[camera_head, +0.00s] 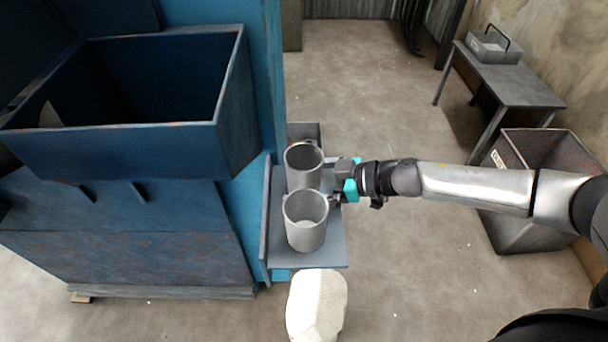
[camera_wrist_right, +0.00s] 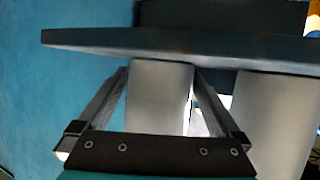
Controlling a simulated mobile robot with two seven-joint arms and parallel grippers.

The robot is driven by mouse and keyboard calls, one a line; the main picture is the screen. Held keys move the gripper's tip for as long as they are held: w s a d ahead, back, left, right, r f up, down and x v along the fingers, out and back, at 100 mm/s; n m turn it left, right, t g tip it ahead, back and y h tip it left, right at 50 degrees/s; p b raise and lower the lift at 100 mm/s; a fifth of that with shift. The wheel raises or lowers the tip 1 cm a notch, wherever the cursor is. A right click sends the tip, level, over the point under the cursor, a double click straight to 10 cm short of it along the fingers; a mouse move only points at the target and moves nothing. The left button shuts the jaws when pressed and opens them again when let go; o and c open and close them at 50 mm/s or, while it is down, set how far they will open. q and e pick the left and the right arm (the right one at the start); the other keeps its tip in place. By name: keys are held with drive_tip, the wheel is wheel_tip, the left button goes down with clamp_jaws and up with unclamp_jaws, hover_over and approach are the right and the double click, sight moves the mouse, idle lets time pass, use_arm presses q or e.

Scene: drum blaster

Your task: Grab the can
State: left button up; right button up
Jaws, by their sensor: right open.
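Two grey metal cans stand upright on a small blue-grey shelf (camera_head: 333,247). The far can (camera_head: 303,158) is behind the near can (camera_head: 305,232), with little room between them. My right gripper (camera_head: 333,182) reaches in from the right at the far can. In the right wrist view, my right gripper (camera_wrist_right: 161,74) is open with its fingers on either side of the far can (camera_wrist_right: 158,100). The near can (camera_wrist_right: 275,125) stands outside the fingers, to the right. I cannot tell whether the fingers touch the far can. My left gripper is not in view.
A large blue machine with an open bin (camera_head: 185,138) stands left of the shelf. A pale rounded object (camera_head: 317,305) is below the shelf's front. A metal container (camera_head: 530,160) and a table (camera_head: 510,82) are at the right. Open floor lies between.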

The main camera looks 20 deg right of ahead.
drive_tip(key=c, duration=1.3)
drive_tip(key=shift+r, duration=0.1)
wheel_tip(320, 180, up, 20)
drive_tip(key=p, duration=1)
drive_tip(key=shift+p, duration=0.4)
